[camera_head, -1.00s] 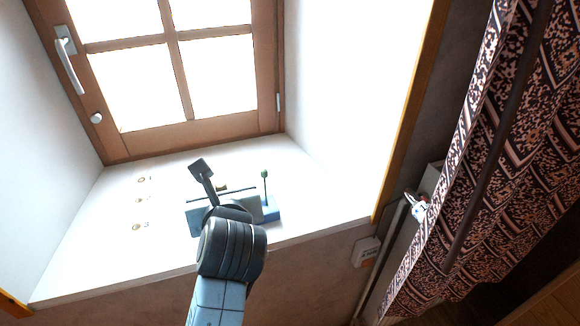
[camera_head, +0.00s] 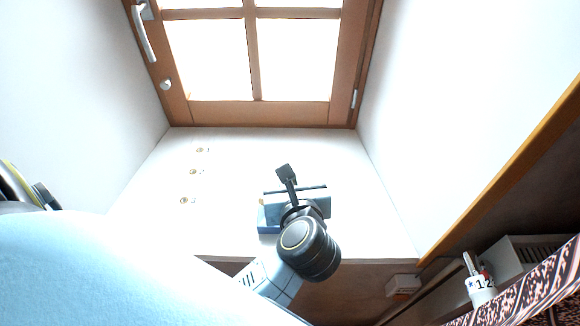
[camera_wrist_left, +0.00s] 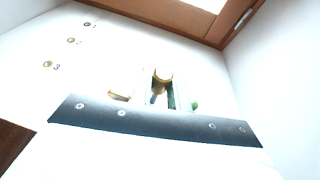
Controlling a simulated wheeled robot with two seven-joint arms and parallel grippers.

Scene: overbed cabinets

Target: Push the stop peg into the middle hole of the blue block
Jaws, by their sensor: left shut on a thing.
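The blue block (camera_head: 268,219) stands on the white window sill near its front edge in the head view. My left gripper (camera_head: 286,173) is over it, and my wrist hides much of the block, including its middle hole. In the left wrist view, a brass-ended peg (camera_wrist_left: 162,76), which looks like the stop peg, sits between the fingers of my left gripper (camera_wrist_left: 160,92). The gripper is shut on it. How deep the peg sits in any hole cannot be seen. My right gripper is in neither view.
Brass-ringed holes numbered 1 (camera_head: 200,150), 2 (camera_head: 193,171) and 3 (camera_head: 184,200) are in the sill, left of the block. A window (camera_head: 250,60) closes the back. A white numbered container (camera_head: 481,289) stands at lower right. The sill's left part is clear.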

